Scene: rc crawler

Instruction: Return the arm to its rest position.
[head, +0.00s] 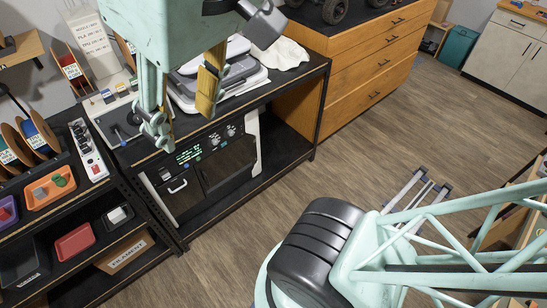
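My gripper (183,112) hangs from the upper edge, left of centre, in front of the workbench. Its two fingers point down and stand apart, with the bench equipment showing in the gap. The left finger is mint green; a tan-yellow, worn-looking piece shows at the right finger. I see nothing clearly held between them. The large mint-green housing above the fingers and the mint lattice arm link at the lower right are my own. The top of the gripper is cut off by the picture's edge.
The workbench (318,68) carries grey equipment (215,62) and a white cloth (283,54). An oven-like unit (205,165) stands below. Spools (38,135) and coloured bins (50,190) are at left. A wooden drawer cabinet (365,60) stands behind. The wood floor (440,130) is largely open.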

